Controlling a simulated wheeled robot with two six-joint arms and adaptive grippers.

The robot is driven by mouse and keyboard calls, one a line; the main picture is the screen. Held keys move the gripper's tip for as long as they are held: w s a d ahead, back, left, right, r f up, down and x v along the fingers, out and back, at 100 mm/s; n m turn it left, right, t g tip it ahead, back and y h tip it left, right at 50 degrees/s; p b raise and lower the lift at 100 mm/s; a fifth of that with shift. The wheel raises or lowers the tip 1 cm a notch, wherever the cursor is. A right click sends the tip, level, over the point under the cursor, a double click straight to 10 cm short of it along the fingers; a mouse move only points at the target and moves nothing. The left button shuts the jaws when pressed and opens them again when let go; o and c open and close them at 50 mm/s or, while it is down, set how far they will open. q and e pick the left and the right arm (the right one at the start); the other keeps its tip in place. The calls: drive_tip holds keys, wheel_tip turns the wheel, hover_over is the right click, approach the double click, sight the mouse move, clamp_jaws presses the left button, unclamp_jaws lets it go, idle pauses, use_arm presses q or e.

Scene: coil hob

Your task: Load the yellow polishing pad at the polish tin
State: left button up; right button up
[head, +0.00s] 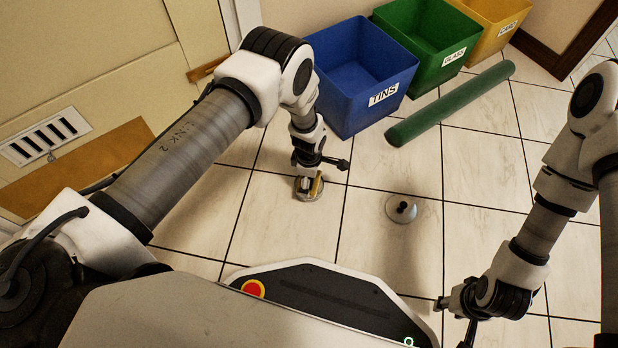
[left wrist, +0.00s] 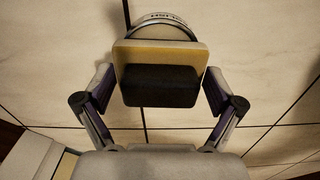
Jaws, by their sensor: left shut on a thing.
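The yellow polishing pad (left wrist: 160,58) has a black grip block (left wrist: 160,86) on its back. My left gripper (left wrist: 160,92) is shut on this block, one finger on each side. In the head view the pad (head: 316,186) is a small yellow edge at the left gripper (head: 310,174). The round polish tin (head: 304,195) is on the tiled floor right at the pad. The tin's lettered rim (left wrist: 166,18) shows behind the pad in the left wrist view; its inside is mostly hidden. I cannot tell whether pad and tin touch. My right gripper (head: 455,318) is open and empty, low at the right.
A pale disc with a dark knob (head: 401,208) lies on the floor right of the tin. A blue TINS bin (head: 352,104), a green GLASS bin (head: 440,60) and a yellow bin (head: 497,32) stand behind. A green roll (head: 450,104) lies before them.

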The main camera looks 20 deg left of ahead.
idle(0.6)
use_arm(q)
wheel_tip(320, 180, up, 7)
drive_tip(key=p, duration=0.5)
idle(0.7)
